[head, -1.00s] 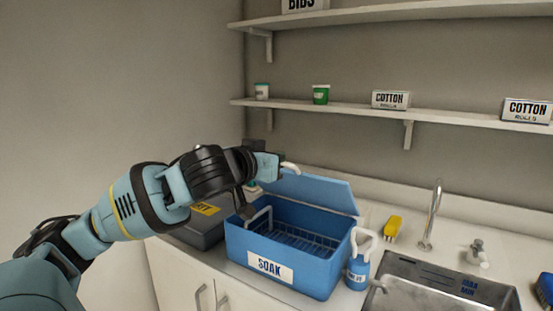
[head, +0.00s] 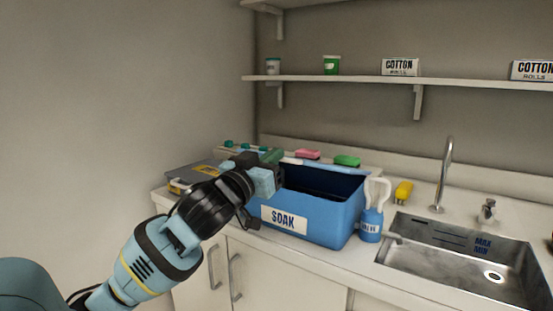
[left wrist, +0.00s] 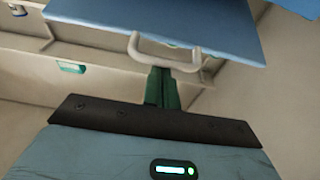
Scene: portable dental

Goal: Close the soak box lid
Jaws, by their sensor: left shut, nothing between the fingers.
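The blue soak box (head: 335,222), labelled SOAK, stands on the counter beside the sink. Its lid (head: 345,168) shows nearly edge-on above the dark opening; the box is not fully covered. In the left wrist view the lid (left wrist: 160,18) is a blue panel with a pale looped handle (left wrist: 165,55) at its edge. My left gripper (head: 272,156) is at the upper left of the box, close to the lid's edge. In the left wrist view its green fingers (left wrist: 163,88) are shut and empty, right by the handle; contact is unclear. My right gripper is out of view.
A grey case (head: 190,178) lies left. Pink (head: 307,154) and green (head: 347,160) items sit behind. A yellow item (head: 403,191) is near the faucet.

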